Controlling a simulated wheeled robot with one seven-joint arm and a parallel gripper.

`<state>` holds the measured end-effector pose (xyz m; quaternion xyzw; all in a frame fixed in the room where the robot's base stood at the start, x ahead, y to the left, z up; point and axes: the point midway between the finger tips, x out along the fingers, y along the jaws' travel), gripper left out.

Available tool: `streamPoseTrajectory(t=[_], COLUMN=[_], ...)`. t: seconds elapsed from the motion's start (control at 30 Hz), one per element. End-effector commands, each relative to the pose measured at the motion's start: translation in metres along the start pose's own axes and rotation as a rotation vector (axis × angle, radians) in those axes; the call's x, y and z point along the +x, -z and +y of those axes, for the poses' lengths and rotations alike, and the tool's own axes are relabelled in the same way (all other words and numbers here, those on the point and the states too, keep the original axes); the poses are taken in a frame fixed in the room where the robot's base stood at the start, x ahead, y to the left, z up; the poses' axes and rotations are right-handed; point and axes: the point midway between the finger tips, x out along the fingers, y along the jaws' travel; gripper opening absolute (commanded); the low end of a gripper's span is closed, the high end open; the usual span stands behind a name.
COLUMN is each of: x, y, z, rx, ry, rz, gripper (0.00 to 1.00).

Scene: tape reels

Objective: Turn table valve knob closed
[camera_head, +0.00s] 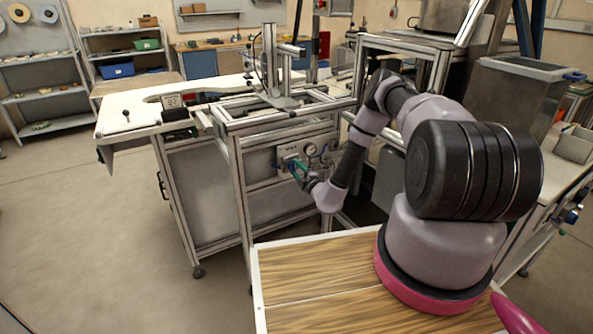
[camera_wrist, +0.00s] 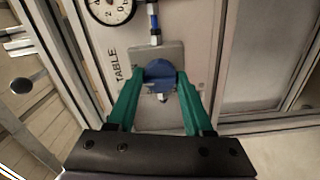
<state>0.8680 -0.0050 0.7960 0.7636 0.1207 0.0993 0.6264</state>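The table valve knob (camera_wrist: 160,71) is round and blue. It sits on a grey valve plate (camera_wrist: 147,50) beside the printed word TABLE in the wrist view. My gripper (camera_wrist: 160,78) has green fingers, one on each side of the knob. Both fingertips appear to touch its sides, with no clear gap showing. In the head view my gripper (camera_head: 297,170) is at the control panel (camera_head: 286,153) on the front of the machine frame. The knob is too small to make out there.
A pressure gauge (camera_wrist: 112,8) is above the knob to the left, and a blue-ended hose fitting (camera_wrist: 154,22) is directly above it. Aluminium frame bars surround the panel. A wooden-topped surface (camera_head: 320,280) lies below my arm. The floor at left is clear.

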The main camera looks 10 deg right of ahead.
Motion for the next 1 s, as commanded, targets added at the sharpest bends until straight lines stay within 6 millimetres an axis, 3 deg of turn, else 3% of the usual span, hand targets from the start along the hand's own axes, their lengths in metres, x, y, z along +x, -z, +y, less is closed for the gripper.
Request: streamPoseTrajectory(t=[0.47,1.0], x=[-0.0005,-0.0007], y=[-0.0001,0.0002], z=[-0.0002,0.0004], rx=[-0.1,-0.575], ry=[0.001,0.001], rz=[0.0,0.001], gripper=[0.0,0.0])
